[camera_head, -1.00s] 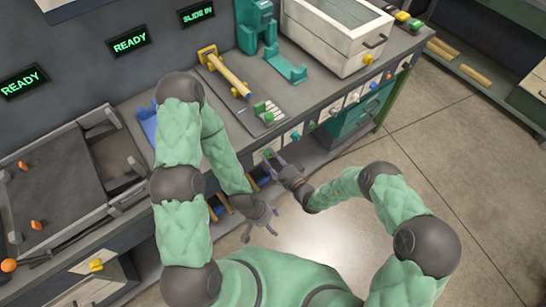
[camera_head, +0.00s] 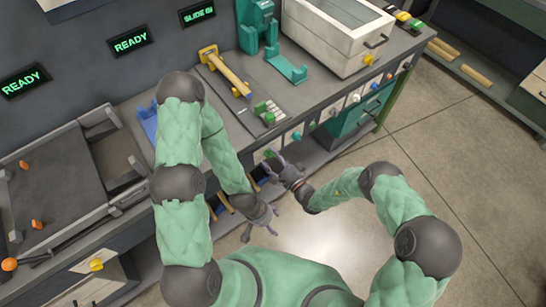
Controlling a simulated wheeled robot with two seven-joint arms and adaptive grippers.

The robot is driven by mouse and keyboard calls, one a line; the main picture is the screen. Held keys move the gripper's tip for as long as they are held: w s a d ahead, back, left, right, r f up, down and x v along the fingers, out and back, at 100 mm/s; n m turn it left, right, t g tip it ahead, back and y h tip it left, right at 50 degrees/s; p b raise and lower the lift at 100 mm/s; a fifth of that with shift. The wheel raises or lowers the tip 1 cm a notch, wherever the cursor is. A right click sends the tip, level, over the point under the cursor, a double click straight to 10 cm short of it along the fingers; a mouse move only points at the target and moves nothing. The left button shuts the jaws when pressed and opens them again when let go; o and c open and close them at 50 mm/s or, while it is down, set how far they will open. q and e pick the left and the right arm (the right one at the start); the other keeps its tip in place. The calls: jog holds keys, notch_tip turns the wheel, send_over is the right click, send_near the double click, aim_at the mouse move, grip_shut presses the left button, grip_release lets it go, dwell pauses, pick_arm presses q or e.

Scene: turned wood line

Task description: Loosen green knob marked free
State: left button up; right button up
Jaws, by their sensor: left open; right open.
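A small green knob (camera_head: 268,154) sits on a pale plate on the bench's front face, and any marking on it is too small to read. My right gripper (camera_head: 276,166) is open just in front of and below this knob, fingers pointing toward the bench front. I cannot tell whether a finger touches the knob. My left gripper (camera_head: 262,229) is open and empty, lower down and clear of the bench front.
More knobs line the front, including a teal one (camera_head: 296,136). The floor at right is clear.

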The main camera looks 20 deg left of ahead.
jog(key=v, duration=1.1)
jog(key=shift+s+d, duration=0.3)
